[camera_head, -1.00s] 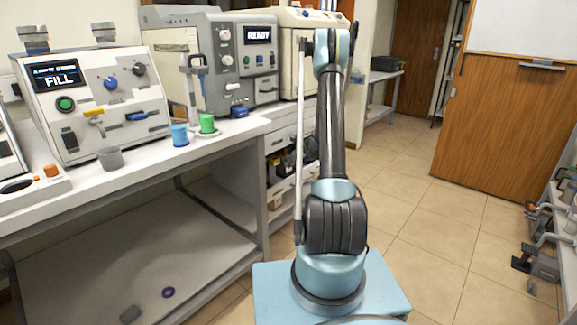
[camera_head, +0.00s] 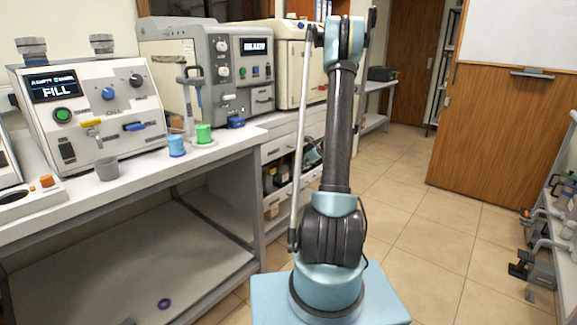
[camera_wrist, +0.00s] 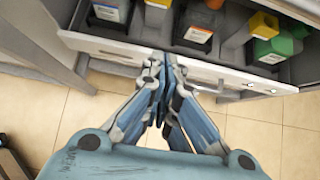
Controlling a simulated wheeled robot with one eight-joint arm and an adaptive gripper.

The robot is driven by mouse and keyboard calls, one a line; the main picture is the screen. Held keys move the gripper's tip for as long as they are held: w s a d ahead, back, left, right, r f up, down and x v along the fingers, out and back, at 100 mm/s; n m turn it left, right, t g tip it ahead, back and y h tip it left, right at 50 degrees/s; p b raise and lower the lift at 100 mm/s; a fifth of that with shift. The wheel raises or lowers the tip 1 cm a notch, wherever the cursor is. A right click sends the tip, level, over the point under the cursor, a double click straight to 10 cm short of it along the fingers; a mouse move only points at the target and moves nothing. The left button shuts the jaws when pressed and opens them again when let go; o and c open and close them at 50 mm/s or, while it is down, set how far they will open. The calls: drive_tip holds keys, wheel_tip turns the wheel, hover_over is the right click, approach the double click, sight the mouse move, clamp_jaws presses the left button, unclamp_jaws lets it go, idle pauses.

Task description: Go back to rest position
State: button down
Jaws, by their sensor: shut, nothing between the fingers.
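My gripper (camera_wrist: 163,80) shows in the wrist view with its two fingers together and nothing between them. It points toward the front of an open drawer (camera_wrist: 120,46) that holds several bottles and coloured containers. I cannot tell whether the fingertips touch the drawer front or are only in front of it. In the head view my arm stands nearly upright in the middle, and the gripper itself cannot be made out there.
A workbench (camera_head: 60,203) on the left carries a filling machine (camera_head: 95,110), a grey cup (camera_head: 107,168), a blue cup (camera_head: 176,146) and a green cup (camera_head: 204,134). A grey tester (camera_head: 205,75) stands behind. The tiled floor (camera_head: 410,235) right of my arm is clear.

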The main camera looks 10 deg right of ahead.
drive_tip(key=s+a+r+n+g+h, duration=0.1)
drive_tip(key=s+a+r+n, duration=0.2)
drive_tip(key=s+r+n, duration=0.35)
drive_tip(key=s+a+r+n+g+h, duration=0.1)
drive_tip(key=s+a+r+n, duration=0.2)
drive_tip(key=s, duration=0.6)
drive_tip(key=s+a+r+n+g+h, duration=0.15)
drive_tip(key=s+r+n, duration=0.25)
drive_tip(key=s, duration=0.4)
drive_tip(key=s+f+n+h, duration=0.1)
drive_tip(key=s+f+n, duration=0.1)
drive_tip(key=s+n, duration=0.5)
drive_tip(key=s+f+n+g+h, duration=0.1)
drive_tip(key=s+n, duration=0.6)
drive_tip(key=s, duration=1.2)
drive_tip(key=shift+s+f, duration=0.35)
drive_tip(key=shift+f, duration=0.3)
drive_tip(key=shift+h, duration=0.25)
drive_tip(key=shift+w+a+f, duration=0.1)
drive_tip(key=shift+w+f, duration=0.1)
drive_tip(key=shift+w, duration=0.25)
